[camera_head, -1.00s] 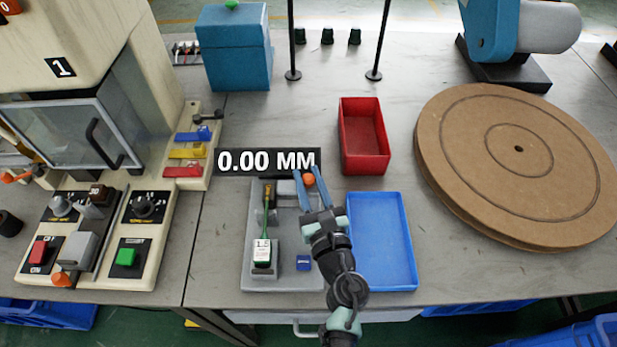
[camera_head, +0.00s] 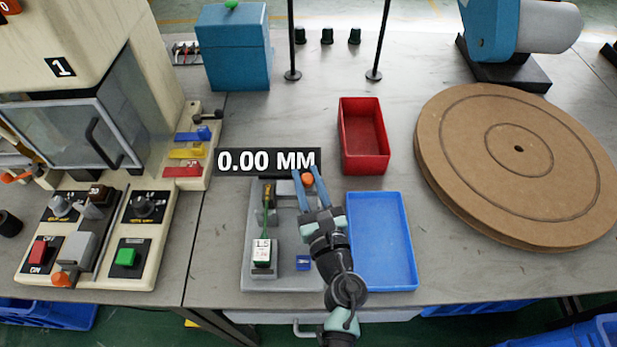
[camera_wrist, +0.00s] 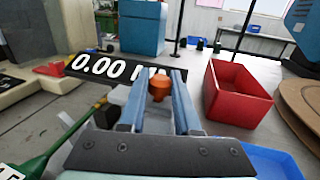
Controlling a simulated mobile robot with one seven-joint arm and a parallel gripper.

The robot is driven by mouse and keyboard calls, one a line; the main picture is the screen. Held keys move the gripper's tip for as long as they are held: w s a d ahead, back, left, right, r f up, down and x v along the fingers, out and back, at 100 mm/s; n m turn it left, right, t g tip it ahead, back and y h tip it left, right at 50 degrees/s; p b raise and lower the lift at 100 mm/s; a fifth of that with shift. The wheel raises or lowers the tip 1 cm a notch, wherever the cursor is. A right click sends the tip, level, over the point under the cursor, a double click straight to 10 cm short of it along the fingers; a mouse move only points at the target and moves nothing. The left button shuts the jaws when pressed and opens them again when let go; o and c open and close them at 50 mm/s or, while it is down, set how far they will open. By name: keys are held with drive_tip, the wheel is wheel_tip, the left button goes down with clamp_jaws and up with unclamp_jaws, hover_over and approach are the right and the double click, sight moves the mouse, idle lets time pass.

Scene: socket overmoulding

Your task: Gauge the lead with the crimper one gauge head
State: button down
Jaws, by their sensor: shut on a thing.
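My gripper (camera_head: 309,178) is shut on the orange knob (camera_head: 306,178) of the grey gauge fixture (camera_head: 257,217). In the wrist view the blue fingers (camera_wrist: 164,95) stand on either side of the knob (camera_wrist: 159,86). The lead (camera_head: 265,230), a green wire, runs up the fixture's left side from a white tag block (camera_head: 263,252) marked 1.5. The display (camera_head: 267,161) reads 0.00 MM.
A blue tray (camera_head: 411,240) is right of the fixture and a red bin (camera_head: 384,167) stands behind it. A machine marked 1 (camera_head: 60,67) stands at the left. A brown round turntable (camera_head: 450,170) fills the right. Bare table lies between the bin and the turntable.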

sight(285, 189)
drive_tip(key=a, duration=0.4)
drive_tip(key=shift+a, duration=0.25)
drive_tip(key=shift+s, duration=0.1)
drive_tip(key=c, duration=0.6)
unclamp_jaws()
drive_tip(key=shift+a, duration=0.1)
drive_tip(key=shift+s+d, duration=0.2)
drive_tip(key=b+v, duration=0.2)
drive_tip(key=v, duration=1)
drive_tip(key=shift+s, duration=0.25)
